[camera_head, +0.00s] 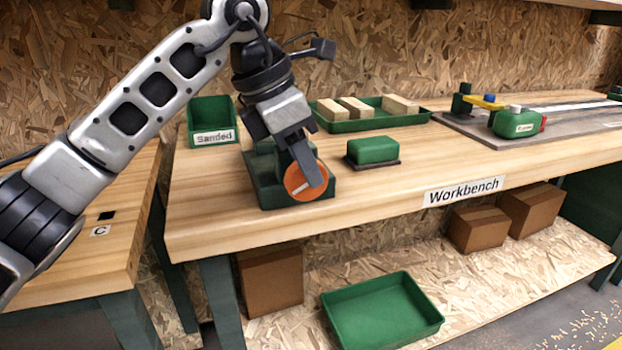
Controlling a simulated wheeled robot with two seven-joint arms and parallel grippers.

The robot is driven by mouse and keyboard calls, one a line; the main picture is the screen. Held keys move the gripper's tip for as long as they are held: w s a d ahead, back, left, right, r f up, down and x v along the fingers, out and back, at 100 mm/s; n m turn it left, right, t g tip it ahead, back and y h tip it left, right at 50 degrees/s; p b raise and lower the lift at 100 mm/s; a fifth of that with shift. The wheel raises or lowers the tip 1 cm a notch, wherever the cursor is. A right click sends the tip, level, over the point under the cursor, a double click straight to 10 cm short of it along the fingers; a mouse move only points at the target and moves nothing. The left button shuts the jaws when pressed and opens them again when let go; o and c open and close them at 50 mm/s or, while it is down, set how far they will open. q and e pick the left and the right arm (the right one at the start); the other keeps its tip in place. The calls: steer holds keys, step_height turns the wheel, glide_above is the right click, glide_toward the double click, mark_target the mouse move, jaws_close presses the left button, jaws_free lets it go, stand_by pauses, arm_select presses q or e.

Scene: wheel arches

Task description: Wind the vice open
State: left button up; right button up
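The green vice (268,187) stands at the left end of the workbench (400,190). An orange round wheel (297,187) with a pale bar across it is on its front. My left gripper (312,178) reaches down from above, with its fingers in front of the orange wheel and overlapping it in the picture. I cannot tell whether the fingers touch the wheel or grip it. The arm and gripper hide part of the vice, and its jaws cannot be made out. My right gripper is not in view.
A green bin (212,112) labelled "Sanded" stands left behind the vice. A green block on a dark base (373,151) sits right of it. A green tray (340,126) holds wooden blocks behind. An empty green tray (383,312) lies on the lower shelf.

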arm_select(q)
steer(key=shift+x, duration=1)
steer(key=shift+d+f, duration=0.1)
steer(key=shift+f, duration=0.2)
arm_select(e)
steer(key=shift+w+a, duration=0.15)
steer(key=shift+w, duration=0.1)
